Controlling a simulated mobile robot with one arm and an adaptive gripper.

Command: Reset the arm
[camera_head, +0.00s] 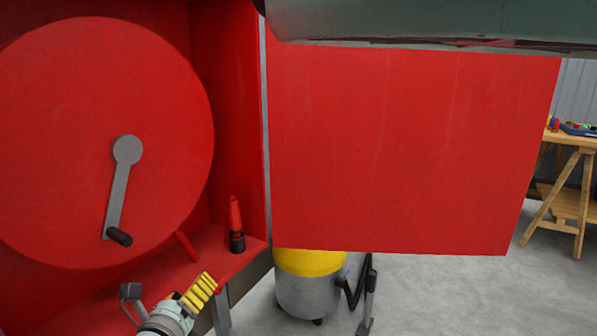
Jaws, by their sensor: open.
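My gripper (168,287) shows at the bottom left of the head view. Its fingers are spread apart, one with a yellow ribbed pad, and nothing shows between them. It is in front of the lower part of the red cabinet, near its bottom ledge (188,262). The red hose reel (60,130) fills the left of the view, with a grey crank (118,190) hanging down to a black handle (119,237). A red nozzle (235,214) stands upright in a black holder on the ledge. Most of my arm is out of view.
The cabinet's red door (400,150) stands open across the middle. Below it is a yellow and grey vacuum-like canister (308,290) with a black hose. A wooden workbench (566,180) stands at the right. The grey floor (450,300) is bare at the lower right.

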